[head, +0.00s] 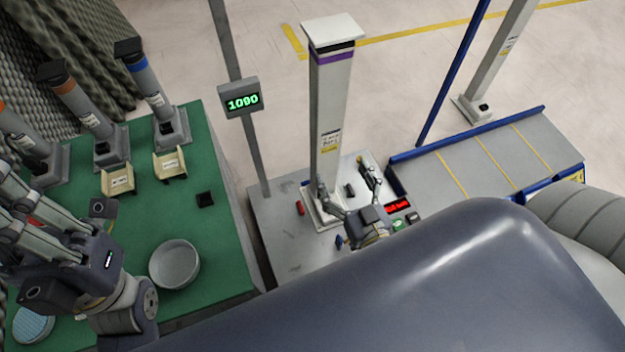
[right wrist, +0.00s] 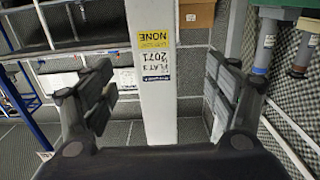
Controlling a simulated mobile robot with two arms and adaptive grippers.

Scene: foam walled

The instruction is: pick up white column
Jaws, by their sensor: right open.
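The white column (head: 330,120) stands upright on a grey table (head: 280,245), with a flat top cap and a purple band near the top. My right gripper (head: 346,188) is open low beside the column, near its base. In the right wrist view the column (right wrist: 155,70) rises between the open fingers (right wrist: 158,100), with visible gaps on both sides. Its label (right wrist: 155,55) appears upside down there. My left gripper (head: 38,212) is over the green table at the left; its finger opening is unclear.
The green table (head: 225,235) holds several grey columns with coloured bands (head: 150,85), two yellowish cradles (head: 170,164) and a round bowl (head: 175,264). A display (head: 241,100) reads 1090. Another white column (head: 498,60) stands behind a blue-edged grey bench (head: 500,155). Small items lie near the white column's base.

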